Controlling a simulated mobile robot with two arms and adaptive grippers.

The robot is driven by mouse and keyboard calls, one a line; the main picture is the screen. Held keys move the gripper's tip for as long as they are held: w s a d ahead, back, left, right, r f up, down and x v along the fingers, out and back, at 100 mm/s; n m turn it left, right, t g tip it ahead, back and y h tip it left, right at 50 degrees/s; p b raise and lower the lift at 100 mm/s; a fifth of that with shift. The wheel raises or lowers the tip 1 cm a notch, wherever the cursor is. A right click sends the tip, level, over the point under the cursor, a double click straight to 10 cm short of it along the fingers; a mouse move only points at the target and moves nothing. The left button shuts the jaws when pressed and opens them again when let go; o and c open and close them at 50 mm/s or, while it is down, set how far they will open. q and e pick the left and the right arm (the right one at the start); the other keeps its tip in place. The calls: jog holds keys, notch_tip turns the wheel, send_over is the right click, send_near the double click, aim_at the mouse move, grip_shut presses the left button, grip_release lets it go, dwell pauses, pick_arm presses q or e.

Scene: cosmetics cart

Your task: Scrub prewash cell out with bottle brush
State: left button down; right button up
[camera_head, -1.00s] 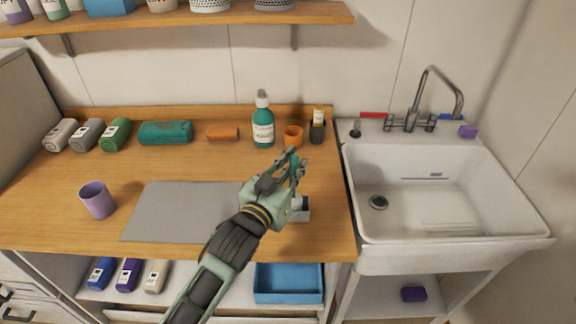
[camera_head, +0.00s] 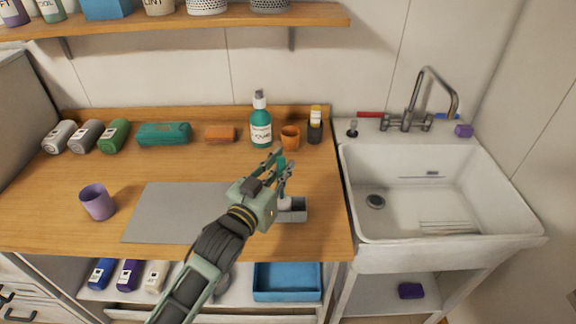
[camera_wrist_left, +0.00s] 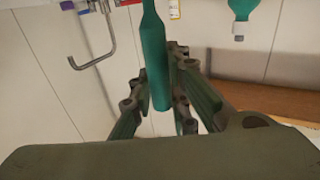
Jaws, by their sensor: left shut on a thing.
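My left gripper (camera_head: 282,174) is shut on the teal handle of the bottle brush (camera_head: 281,161), above the front right of the wooden counter. The teal handle (camera_wrist_left: 155,60) also stands between the fingers in the left wrist view. The brush is about upright, with a white head (camera_head: 285,203) low at the left part of a small grey box (camera_head: 298,215). The dark inside of the box's right part shows. My gripper hides the box's left side, so I cannot tell how deep the head sits. My right gripper is not in view.
A grey mat (camera_head: 170,212) lies left of the box, with a purple cup (camera_head: 97,202) beyond it. A teal pump bottle (camera_head: 261,125), an orange cup (camera_head: 290,137) and a dark jar (camera_head: 315,130) stand behind. The white sink (camera_head: 400,165) is at the right.

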pick_arm(q)
jog(key=r+p, duration=0.6)
jog(key=p, duration=0.1)
jog(key=a+r+p, duration=0.1)
jog(key=r+p, duration=0.2)
jog(key=shift+r+p, duration=0.1)
jog(key=shift+p, duration=0.25)
dwell(1.9)
dwell(0.4)
